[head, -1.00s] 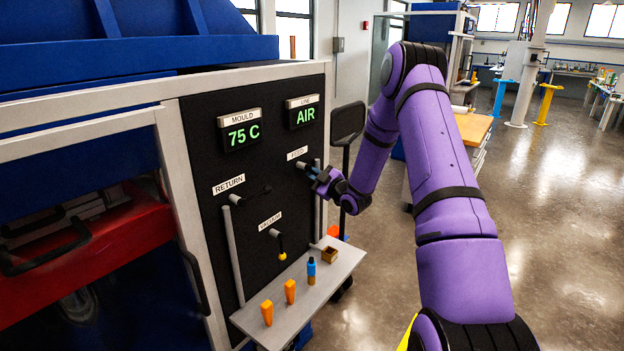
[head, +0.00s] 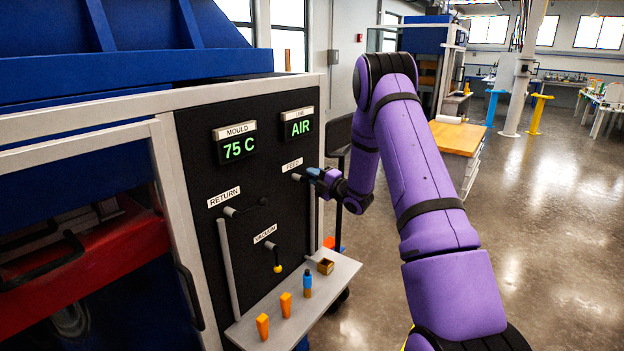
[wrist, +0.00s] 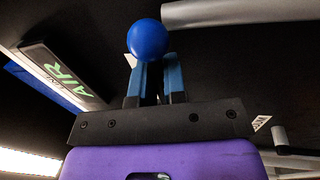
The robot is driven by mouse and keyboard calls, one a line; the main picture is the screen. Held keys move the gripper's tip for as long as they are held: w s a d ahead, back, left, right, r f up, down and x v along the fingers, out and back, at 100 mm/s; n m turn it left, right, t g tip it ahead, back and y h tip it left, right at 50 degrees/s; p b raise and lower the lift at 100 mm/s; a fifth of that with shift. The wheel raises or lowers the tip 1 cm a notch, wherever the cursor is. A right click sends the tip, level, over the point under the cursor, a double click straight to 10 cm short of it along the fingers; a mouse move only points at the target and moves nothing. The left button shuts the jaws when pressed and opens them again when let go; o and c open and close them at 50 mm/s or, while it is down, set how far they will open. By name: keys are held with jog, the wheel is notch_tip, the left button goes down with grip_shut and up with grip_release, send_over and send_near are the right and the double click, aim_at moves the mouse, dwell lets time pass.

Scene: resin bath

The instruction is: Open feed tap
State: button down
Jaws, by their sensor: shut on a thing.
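The feed tap (head: 298,177) is on the black panel just under its FEED label (head: 292,164). Its lever runs roughly level to the right, toward my gripper (head: 314,174). In the wrist view the tap's blue ball knob (wrist: 147,39) sits at the tips of my gripper's two blue fingers (wrist: 158,75). My gripper is shut on this knob. The fingers partly hide the lever, and the knob is hard to make out in the head view.
The RETURN tap (head: 230,212) and yellow-tipped VACUUM tap (head: 277,265) are lower left. Displays read 75 C (head: 238,148) and AIR (head: 299,127). A shelf (head: 262,305) below holds orange pieces, a blue-topped bottle and a small box. Open floor is at right.

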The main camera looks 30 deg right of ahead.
jog(key=shift+r+n, duration=0.1)
jog(key=shift+n, duration=0.3)
jog(key=c, duration=1.2)
grip_release()
jog(key=v, duration=1.1)
jog(key=shift+w, duration=0.1)
